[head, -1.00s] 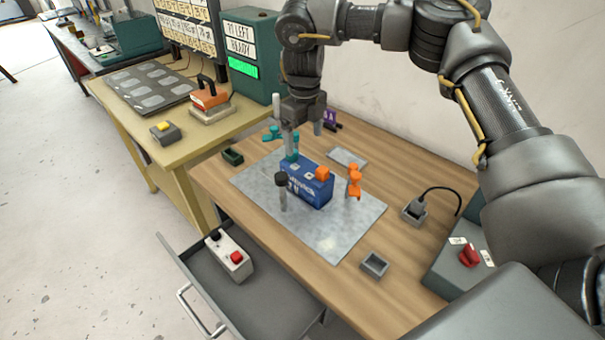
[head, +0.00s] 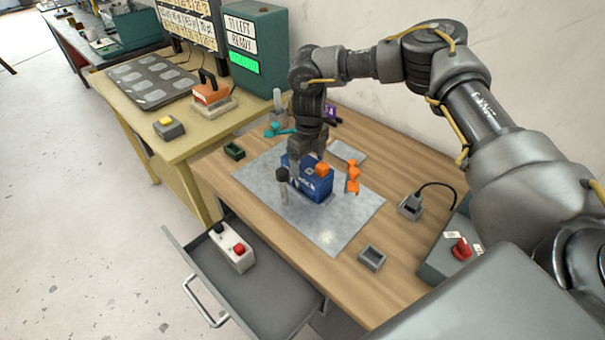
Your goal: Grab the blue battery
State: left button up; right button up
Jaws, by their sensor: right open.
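The blue battery (head: 318,187) stands on a grey metal plate (head: 343,226) on the wooden table. An orange cap or clamp (head: 322,170) shows on its top right corner, and a dark-topped post (head: 283,188) stands at its left front. My right gripper (head: 306,162) points down at the battery's top, in front of its back left part. Its jaws are open. The fingertips overlap the battery in the picture, and I cannot tell whether they touch it. The gripper hides part of the battery's top. My left gripper is not in view.
An orange clamp (head: 353,178) stands right of the battery; a teal one (head: 278,131) is behind left. An open drawer (head: 267,298) at the front holds a white block with a red button (head: 238,253). A small grey tray (head: 372,258) and a red-switch box (head: 440,262) stand right.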

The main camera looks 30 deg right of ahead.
jog(key=shift+f, duration=0.5)
jog(key=shift+a, duration=0.15)
grip_shut()
jog(key=shift+w+r, duration=0.15)
jog(key=shift+r, duration=0.1)
jog(key=shift+w+f, duration=0.1)
